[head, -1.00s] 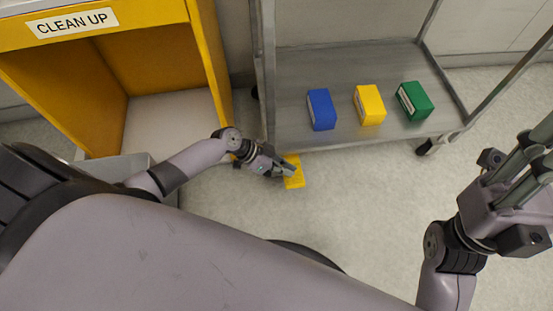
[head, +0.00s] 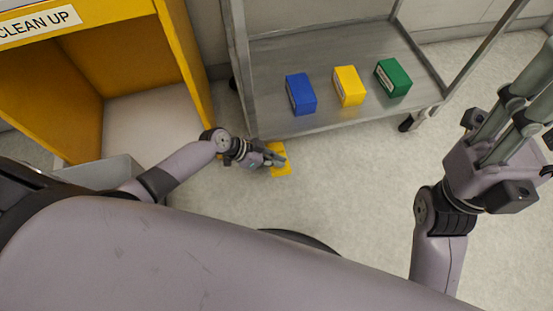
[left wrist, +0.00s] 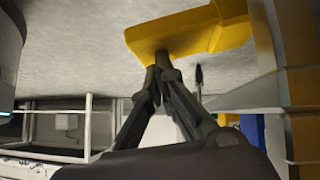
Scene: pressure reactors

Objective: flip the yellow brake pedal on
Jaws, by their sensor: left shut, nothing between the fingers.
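The yellow brake pedal (head: 282,169) is low by the near left corner of the grey cart, and my left gripper partly covers it in the head view. My left gripper (head: 280,158) is shut and empty, with its fingertips over the pedal. In the left wrist view the yellow pedal (left wrist: 190,35) fills the top middle, and the closed fingertips (left wrist: 160,65) are at its edge. I cannot tell whether they touch it. My right gripper (head: 520,100) is at the right edge, away from the pedal; its fingertips are cut off.
The grey cart (head: 340,120) carries a blue box (head: 300,94), a yellow box (head: 349,86) and a green box (head: 393,78). A yellow cabinet (head: 190,65) labelled CLEAN UP stands left of my left gripper. The floor (head: 355,190) in front of the cart is clear.

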